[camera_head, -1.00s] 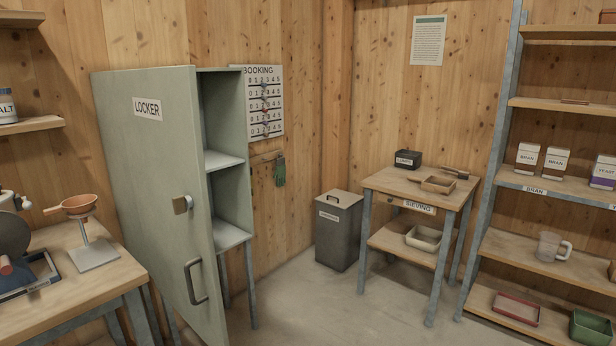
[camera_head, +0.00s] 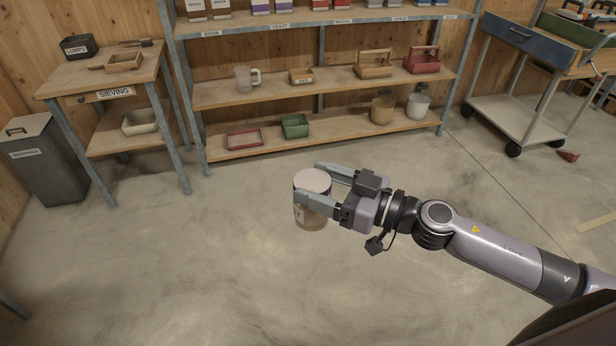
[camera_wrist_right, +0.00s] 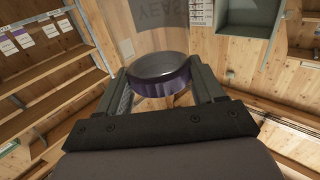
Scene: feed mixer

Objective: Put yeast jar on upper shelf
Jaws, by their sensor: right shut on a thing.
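The yeast jar (camera_head: 310,221) is a round see-through jar with a pale lid and a purple rim. My right gripper (camera_head: 309,182) is shut on it near the lid, and it stays upright above the floor in front of the shelf rack. In the right wrist view the jar (camera_wrist_right: 158,70) sits between both fingers, with part of its YEAST lettering showing upside down. The rack's labelled shelf (camera_head: 240,29) shows at the top of the head view. Higher boards are outside that view. My left gripper is not in view.
Boxes and bags, some purple (camera_head: 260,6), stand on the labelled shelf. Lower boards hold a clear jug (camera_head: 246,78), trays, baskets and buckets. A sieving table (camera_head: 62,88) and grey bin (camera_head: 45,165) stand left, a trolley (camera_head: 510,115) right. The floor between is open.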

